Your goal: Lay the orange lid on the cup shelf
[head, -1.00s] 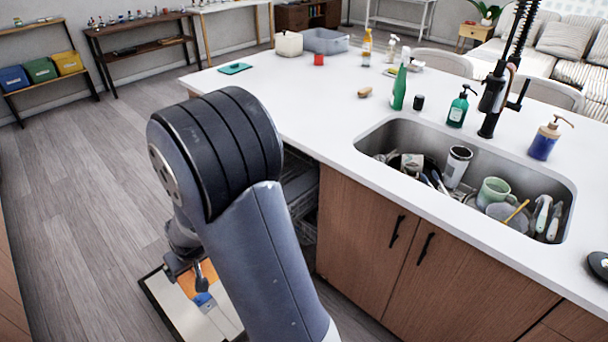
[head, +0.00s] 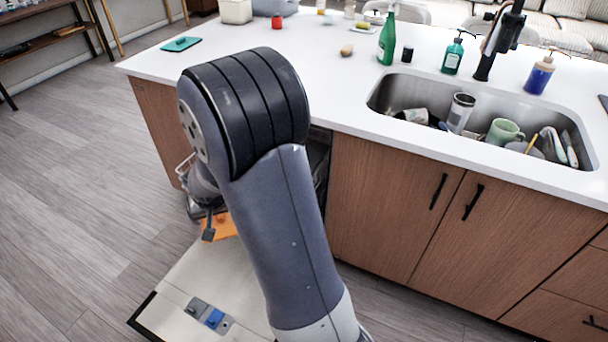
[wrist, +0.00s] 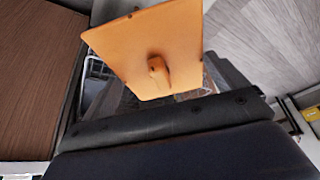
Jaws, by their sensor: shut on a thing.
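The orange lid (head: 222,226) is a flat piece beside my gripper (head: 207,232), low at the left side of the island in the head view. In the wrist view the lid (wrist: 150,45) fills the upper middle, tilted, with a small orange knob on its face. My gripper is shut on the lid; its fingers are mostly hidden behind my arm in the head view.
The open dishwasher door (head: 175,295) lies low over the floor, with a blue-tabbed dispenser (head: 214,318). The countertop (head: 330,75) and wooden cabinet doors (head: 385,200) are right of my arm. The sink (head: 480,110) holds dishes. Floor (head: 80,200) at left is clear.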

